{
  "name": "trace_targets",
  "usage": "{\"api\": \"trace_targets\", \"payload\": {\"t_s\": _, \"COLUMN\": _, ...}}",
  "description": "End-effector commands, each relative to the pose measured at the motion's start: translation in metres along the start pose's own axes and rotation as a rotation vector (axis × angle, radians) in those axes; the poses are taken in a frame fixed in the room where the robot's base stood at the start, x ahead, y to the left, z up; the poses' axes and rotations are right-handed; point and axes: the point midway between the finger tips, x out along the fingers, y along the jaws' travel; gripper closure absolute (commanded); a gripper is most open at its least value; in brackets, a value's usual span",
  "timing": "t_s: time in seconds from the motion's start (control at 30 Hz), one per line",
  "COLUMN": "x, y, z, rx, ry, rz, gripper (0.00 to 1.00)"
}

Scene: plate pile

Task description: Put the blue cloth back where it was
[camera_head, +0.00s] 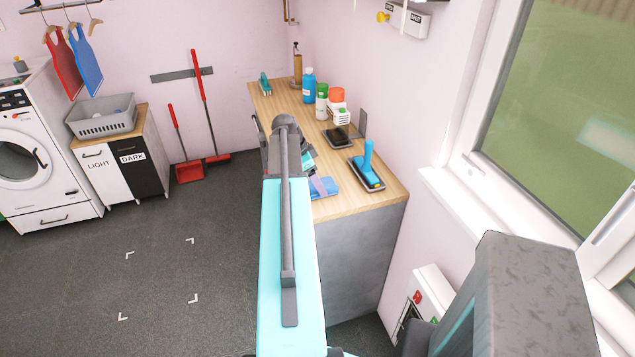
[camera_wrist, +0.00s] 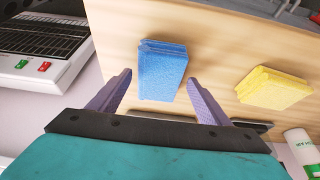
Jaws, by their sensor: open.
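The blue cloth (camera_wrist: 162,72) lies folded on the light wood counter in the wrist view, and part of it shows in the head view (camera_head: 328,188) beside my gripper. My gripper (camera_wrist: 160,78) is open, its two purple fingers on either side of the near part of the cloth in the picture. I cannot tell whether they touch it or how high they are above the counter. In the head view my arm covers part of the cloth and the counter.
A yellow cloth (camera_wrist: 273,88) lies to the right on the counter in the wrist view. A device with red and green buttons (camera_wrist: 40,50) is at left. On the counter (camera_head: 375,195) stand a dark tray with a blue handled tool (camera_head: 367,160) and bottles (camera_head: 308,85). The floor at left is clear.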

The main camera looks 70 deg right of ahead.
Motion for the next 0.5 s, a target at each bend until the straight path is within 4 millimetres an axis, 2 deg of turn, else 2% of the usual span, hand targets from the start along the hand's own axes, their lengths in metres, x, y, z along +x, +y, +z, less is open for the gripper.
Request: {"api": "trace_targets", "payload": {"t_s": 0.5, "x": -0.055, "y": -0.001, "z": 0.001, "rx": -0.001, "ry": 0.000, "rz": -0.002, "gripper": 0.29}}
